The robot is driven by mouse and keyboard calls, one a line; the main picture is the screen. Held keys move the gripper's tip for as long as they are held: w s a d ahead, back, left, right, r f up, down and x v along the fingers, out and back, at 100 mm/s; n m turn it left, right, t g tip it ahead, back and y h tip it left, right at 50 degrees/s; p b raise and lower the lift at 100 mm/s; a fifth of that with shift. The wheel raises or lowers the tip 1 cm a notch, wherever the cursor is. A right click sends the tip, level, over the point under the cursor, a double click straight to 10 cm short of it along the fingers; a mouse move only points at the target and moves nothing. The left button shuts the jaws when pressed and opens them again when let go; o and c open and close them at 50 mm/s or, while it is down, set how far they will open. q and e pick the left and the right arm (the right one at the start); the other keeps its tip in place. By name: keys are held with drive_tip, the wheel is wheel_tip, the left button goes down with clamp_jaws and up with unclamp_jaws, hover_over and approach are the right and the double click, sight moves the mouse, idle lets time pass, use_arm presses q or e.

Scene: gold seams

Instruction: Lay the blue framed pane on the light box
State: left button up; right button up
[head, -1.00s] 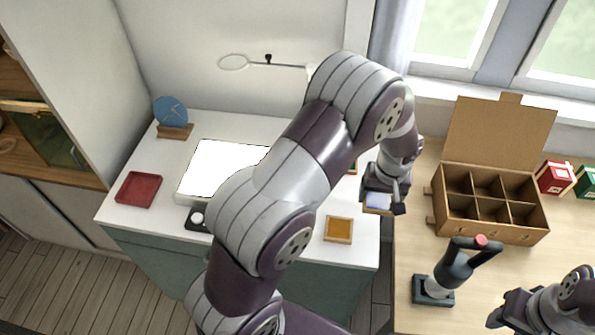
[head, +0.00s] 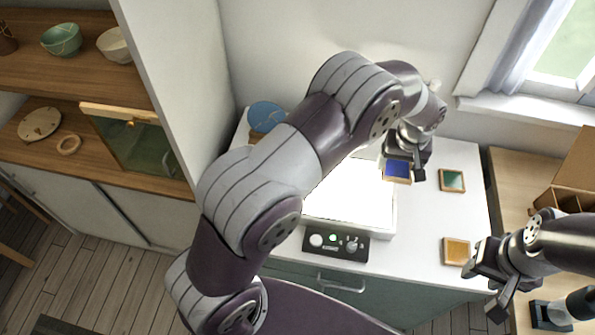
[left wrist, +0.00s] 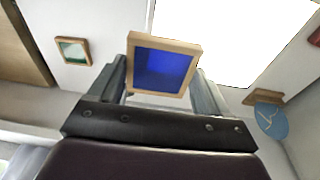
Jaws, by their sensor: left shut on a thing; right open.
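The blue framed pane (head: 397,170) has a light wooden frame and deep blue glass. My left gripper (head: 408,160) is shut on it, at the back right edge of the light box (head: 348,205), whose top glows white. In the left wrist view the pane (left wrist: 161,66) sits between the two fingers (left wrist: 163,88), and the lit light box (left wrist: 225,30) lies behind it. I cannot tell whether the pane touches the light box. My right gripper (head: 492,290) is open and empty at the lower right.
A green framed pane (head: 452,181) and an amber framed pane (head: 456,251) lie on the white table to the right. A control panel (head: 335,243) sits at the light box's front. A blue disc (head: 266,116) stands behind. A compartment box (head: 566,200) is at right.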

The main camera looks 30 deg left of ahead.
use_arm(q)
drive_tip(key=s+a+f+p, duration=0.2)
drive_tip(key=a+f+p, duration=0.15)
drive_tip(key=a, duration=0.25)
hover_over(345, 186)
drive_tip(key=f, duration=0.3)
drive_tip(key=shift+s+f, duration=0.1)
drive_tip(key=shift+s, duration=0.2)
drive_tip(key=f, duration=0.2)
drive_tip(key=f+p, duration=0.1)
drive_tip(key=shift+d+f+p, duration=0.2)
drive_tip(key=shift+f+p, duration=0.1)
drive_tip(key=shift+f, duration=0.3)
drive_tip(key=shift+a, duration=0.15)
use_arm(e)
drive_tip(key=r, duration=0.4)
drive_tip(key=shift+w+d+r, duration=0.1)
drive_tip(key=shift+d+r, duration=0.2)
drive_tip(key=shift+d, duration=0.1)
